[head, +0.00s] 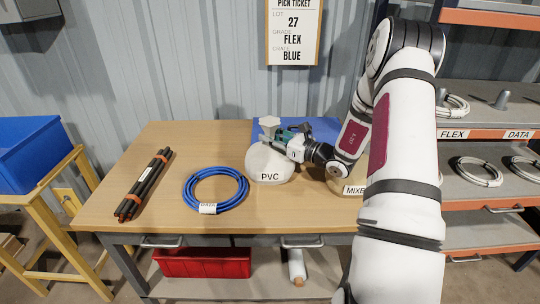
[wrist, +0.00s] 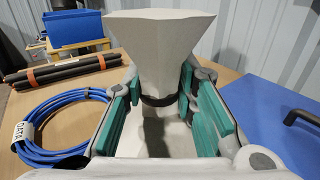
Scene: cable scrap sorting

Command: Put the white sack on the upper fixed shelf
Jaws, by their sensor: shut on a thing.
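The white sack (head: 268,165), marked PVC, stands on the wooden table near its middle. My gripper (head: 285,135) is at its neck, with the teal finger pads on both sides of it. In the wrist view my gripper (wrist: 160,105) is shut on the neck of the white sack (wrist: 162,45), just around a dark tie, and the flared top rises above the fingers. Whether the sack's base touches the table is hard to tell. The shelf unit (head: 485,133) stands at the right, partly hidden by my arm; its upper board carries FLEX and DATA labels.
A blue cable coil (head: 215,190) and a bundle of dark rods (head: 145,184) lie left of the sack. A second sack marked MIXED (head: 350,188) is right of it, partly behind my arm. Cable coils (head: 478,171) occupy the shelves. A blue crate (head: 38,150) stands far left.

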